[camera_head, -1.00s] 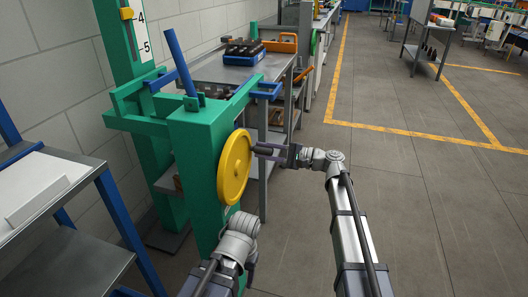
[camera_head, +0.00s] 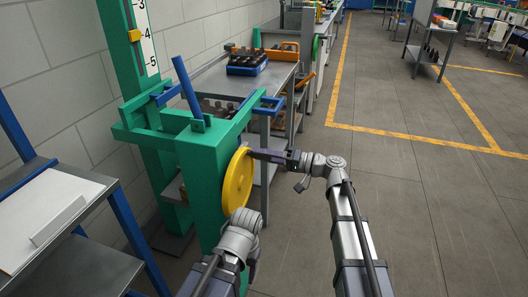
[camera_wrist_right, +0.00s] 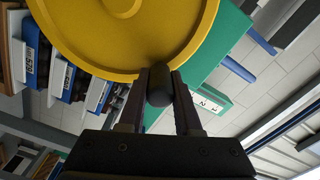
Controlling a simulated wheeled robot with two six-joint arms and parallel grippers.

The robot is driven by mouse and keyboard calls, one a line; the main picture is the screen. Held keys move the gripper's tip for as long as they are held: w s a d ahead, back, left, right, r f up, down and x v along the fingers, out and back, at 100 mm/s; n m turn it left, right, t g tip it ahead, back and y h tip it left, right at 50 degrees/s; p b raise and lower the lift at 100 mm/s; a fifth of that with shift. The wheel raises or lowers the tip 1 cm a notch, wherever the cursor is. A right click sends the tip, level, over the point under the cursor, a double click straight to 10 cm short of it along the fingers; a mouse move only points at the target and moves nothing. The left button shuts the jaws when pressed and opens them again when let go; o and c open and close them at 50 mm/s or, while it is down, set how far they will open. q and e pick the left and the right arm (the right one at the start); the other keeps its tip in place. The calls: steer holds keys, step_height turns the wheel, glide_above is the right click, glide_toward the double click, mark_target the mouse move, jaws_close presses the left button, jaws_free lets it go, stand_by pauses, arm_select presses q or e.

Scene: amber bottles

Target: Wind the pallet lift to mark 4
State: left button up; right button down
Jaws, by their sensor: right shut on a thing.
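The pallet lift (camera_head: 203,177) is a green frame with a tall post at the left. A yellow pointer (camera_head: 134,35) sits beside the white number scale (camera_head: 145,40), about level with mark 4. The yellow handwheel (camera_head: 237,186) is on the lift's right side. My right gripper (camera_head: 254,154) is at the wheel's upper rim. In the right wrist view its fingers (camera_wrist_right: 160,95) are closed around the wheel's dark knob (camera_wrist_right: 159,84). My left arm is folded low in front of the lift; its gripper (camera_head: 253,270) shows only as a dark sliver.
A grey workbench (camera_head: 215,80) behind the lift bears a blue crate of dark bottles (camera_head: 247,62). A grey shelf cart (camera_head: 95,190) stands at the left. The floor (camera_head: 430,200) to the right is open, with yellow lines.

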mark_target(242, 158)
steer(key=s+n, duration=0.1)
steer(key=n, duration=0.1)
steer(key=s+r, duration=0.1)
steer(key=shift+s+a+n+p, duration=0.3)
steer(key=shift+a+n+p, duration=0.05)
steer(key=shift+a+n, duration=0.05)
steer(key=shift+s+a+r+n, duration=0.15)
steer(key=shift+s+a+n, duration=0.1)
steer(key=shift+s+n, duration=0.65)
steer(key=shift+s+a, duration=0.15)
steer(key=shift+s, duration=0.2)
steer(key=shift+r, duration=0.1)
steer(key=c, duration=0.6)
jaws_free()
